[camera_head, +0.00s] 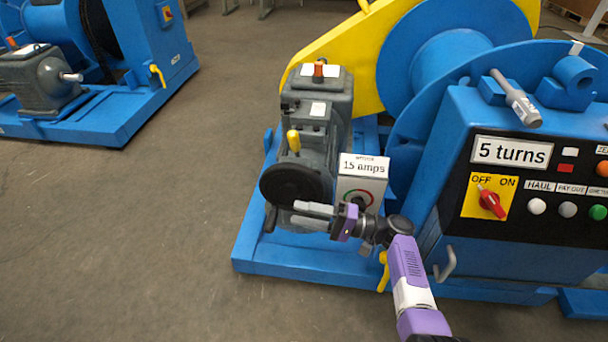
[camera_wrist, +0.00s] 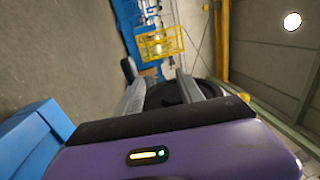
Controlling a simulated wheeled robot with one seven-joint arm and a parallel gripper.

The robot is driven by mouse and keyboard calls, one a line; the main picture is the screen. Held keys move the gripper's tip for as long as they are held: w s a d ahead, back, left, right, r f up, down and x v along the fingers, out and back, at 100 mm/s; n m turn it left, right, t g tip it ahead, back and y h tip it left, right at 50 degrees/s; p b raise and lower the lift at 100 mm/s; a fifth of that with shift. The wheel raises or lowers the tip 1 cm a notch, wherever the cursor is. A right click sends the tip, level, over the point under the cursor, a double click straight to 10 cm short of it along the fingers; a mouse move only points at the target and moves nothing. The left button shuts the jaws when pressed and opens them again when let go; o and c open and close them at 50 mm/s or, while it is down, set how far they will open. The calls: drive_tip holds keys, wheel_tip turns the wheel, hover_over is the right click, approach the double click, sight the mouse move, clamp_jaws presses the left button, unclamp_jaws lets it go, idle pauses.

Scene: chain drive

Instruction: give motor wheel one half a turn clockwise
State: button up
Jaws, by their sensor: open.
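A black motor wheel (camera_head: 291,182) sits on the front of the grey motor and gearbox unit of the near blue winch. No number shows on the wheel. My gripper (camera_head: 294,213) is open, just below and in front of the wheel's lower part, its grey fingers pointing left. A small dark upright piece (camera_head: 270,219) stands just left of the fingertips; I cannot tell if it is the wheel's handle. In the wrist view the wheel (camera_wrist: 166,96) lies behind and between the fingers (camera_wrist: 158,80). A dark knob (camera_wrist: 128,69) shows by the left fingertip. Contact with the wheel cannot be told.
An ammeter box (camera_head: 362,174) reading 15 amps stands right of the wheel. The control panel (camera_head: 511,151) reads 5 turns and has a red switch (camera_head: 491,201). Another winch (camera_head: 165,90) stands back left. Floor to the left is clear.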

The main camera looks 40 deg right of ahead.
sight(304, 179)
wheel_tip(304, 179, up, 12)
drive_tip(key=p, duration=0.3)
drive_tip(key=shift+r+p, duration=0.25)
drive_tip(key=shift+p, duration=0.15)
